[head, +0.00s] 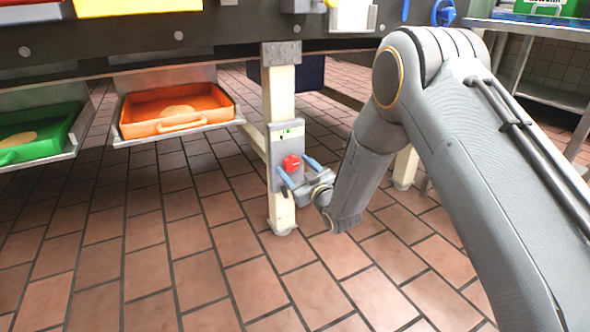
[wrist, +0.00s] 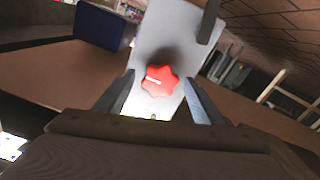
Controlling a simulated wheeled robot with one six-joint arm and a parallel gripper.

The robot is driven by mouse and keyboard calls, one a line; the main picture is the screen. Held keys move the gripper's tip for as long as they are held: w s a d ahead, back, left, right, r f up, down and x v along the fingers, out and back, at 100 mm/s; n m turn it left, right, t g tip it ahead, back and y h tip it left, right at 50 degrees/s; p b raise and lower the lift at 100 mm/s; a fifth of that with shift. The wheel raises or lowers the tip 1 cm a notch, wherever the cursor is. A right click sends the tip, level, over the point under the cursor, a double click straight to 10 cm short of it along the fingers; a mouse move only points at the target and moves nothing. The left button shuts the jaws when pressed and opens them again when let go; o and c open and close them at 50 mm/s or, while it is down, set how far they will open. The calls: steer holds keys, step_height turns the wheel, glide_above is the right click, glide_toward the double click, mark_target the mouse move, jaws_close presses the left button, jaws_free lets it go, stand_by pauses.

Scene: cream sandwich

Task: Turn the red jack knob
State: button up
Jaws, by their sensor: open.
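The red jack knob (head: 291,163) sits on a grey panel (head: 281,140) fixed to a cream table leg (head: 279,95). In the wrist view the knob (wrist: 159,81) is star-shaped with a pale line on its face, and it stands out from the light panel (wrist: 165,38). My gripper (head: 297,173) is open, with its two blue-grey fingers in front of the panel. In the wrist view the fingers (wrist: 158,97) lie to the left and right of the knob's lower side. I cannot tell whether they touch it.
An orange tray (head: 150,128) and a green tray (head: 50,152) rest on low shelves to the left. The dark table edge (head: 120,42) runs above the panel. The tiled floor (head: 200,260) below is clear. A metal rack (head: 540,92) stands at the right.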

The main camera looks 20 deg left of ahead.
steer(key=shift+c, duration=0.3)
steer(key=c, duration=1)
steer(key=shift+p, duration=0.3)
steer(key=m+p, duration=0.2)
steer(key=m, duration=0.1)
steer(key=shift+r+p, duration=0.1)
steer(key=shift+p, duration=0.2)
steer(key=m+p, duration=0.4)
steer(key=m, duration=0.1)
steer(key=shift+m, duration=0.3)
steer(key=m+p, duration=0.2)
steer(key=m, duration=0.2)
steer(key=m+p, duration=0.2)
steer(key=m, duration=0.3)
steer(key=shift+d, duration=0.1)
